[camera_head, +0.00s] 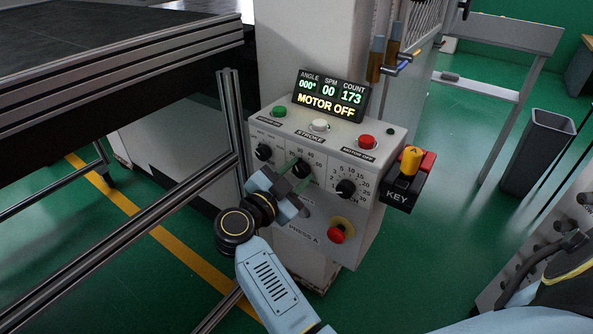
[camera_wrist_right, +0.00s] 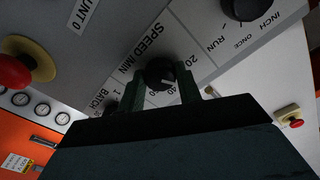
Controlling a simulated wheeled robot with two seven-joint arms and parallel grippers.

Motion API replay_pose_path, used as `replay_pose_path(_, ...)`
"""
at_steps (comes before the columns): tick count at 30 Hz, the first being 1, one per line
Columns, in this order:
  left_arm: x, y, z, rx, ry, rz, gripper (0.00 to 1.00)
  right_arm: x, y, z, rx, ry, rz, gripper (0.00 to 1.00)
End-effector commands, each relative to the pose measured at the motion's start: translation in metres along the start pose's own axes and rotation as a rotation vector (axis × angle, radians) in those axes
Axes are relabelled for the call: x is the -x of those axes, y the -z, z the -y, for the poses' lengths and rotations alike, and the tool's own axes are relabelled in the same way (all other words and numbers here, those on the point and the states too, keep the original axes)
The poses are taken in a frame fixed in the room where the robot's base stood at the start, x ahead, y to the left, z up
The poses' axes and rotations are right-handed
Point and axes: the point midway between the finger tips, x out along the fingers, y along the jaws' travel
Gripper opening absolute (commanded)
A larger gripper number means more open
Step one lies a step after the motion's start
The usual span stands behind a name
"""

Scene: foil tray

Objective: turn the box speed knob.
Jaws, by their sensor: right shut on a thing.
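The control box (camera_head: 325,225) carries three black knobs in a row. The speed knob (camera_wrist_right: 160,73), black with a white pointer line, shows between my fingers in the wrist view, beside the printed SPEED/MIN label. In the head view the middle knob (camera_head: 303,168) is partly hidden by my right gripper (camera_head: 295,177). My right gripper also shows in the wrist view (camera_wrist_right: 163,85), with its dark green fingers on either side of the knob, shut on it. My left gripper is not in view.
The display (camera_head: 330,95) reads MOTOR OFF. A left knob (camera_head: 264,152) and right knob (camera_head: 345,188) flank the middle one. A metal frame (camera_head: 232,110) stands close left.

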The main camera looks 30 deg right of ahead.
Motion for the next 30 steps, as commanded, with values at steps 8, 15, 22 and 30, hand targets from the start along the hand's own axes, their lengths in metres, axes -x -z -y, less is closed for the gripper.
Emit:
replay_pose_path(8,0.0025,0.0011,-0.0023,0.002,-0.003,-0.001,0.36,0.001,-0.0017,-0.0013,-0.095,-0.003,0.004,0.11)
replay_pose_path(15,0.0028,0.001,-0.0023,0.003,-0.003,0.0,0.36,0.0008,-0.0018,-0.0014,-0.117,-0.002,0.004,0.11)
replay_pose_path(22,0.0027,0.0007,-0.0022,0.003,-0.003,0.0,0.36,0.0008,-0.0019,-0.0014,-0.116,-0.002,0.004,0.11)
replay_pose_path(30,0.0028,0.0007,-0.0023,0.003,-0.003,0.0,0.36,0.0005,-0.0013,-0.0009,-0.117,-0.002,0.002,0.56)
